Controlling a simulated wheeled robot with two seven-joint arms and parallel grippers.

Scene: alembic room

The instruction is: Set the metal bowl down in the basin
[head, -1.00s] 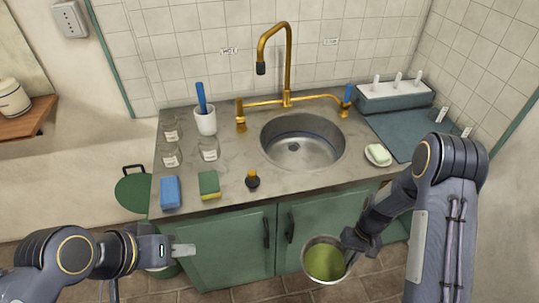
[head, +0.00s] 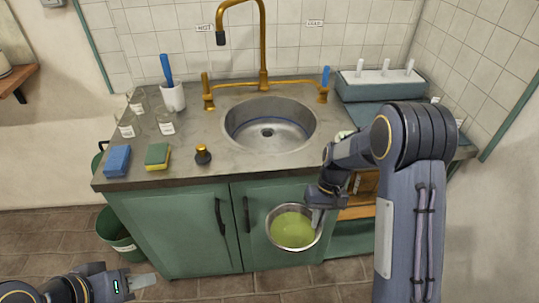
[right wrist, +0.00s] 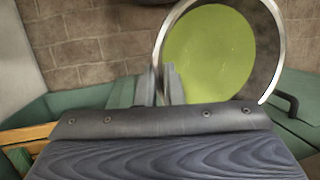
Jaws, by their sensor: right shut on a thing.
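The metal bowl (head: 293,228), with green stuff inside, is held by its right rim in my right gripper (head: 318,212), in front of the green cabinet and below the counter's front edge. In the right wrist view the bowl (right wrist: 264,60) is at the upper right, with the fingers of my right gripper (right wrist: 160,86) at its rim. The basin (head: 270,124) is a round metal sink set in the counter, empty, with a dark drain. My left gripper (head: 142,282) is low at the bottom left, away from the counter; its finger gap is not clear.
A gold tap (head: 263,50) arches behind the basin. A grey rack (head: 382,84) stands at the right.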

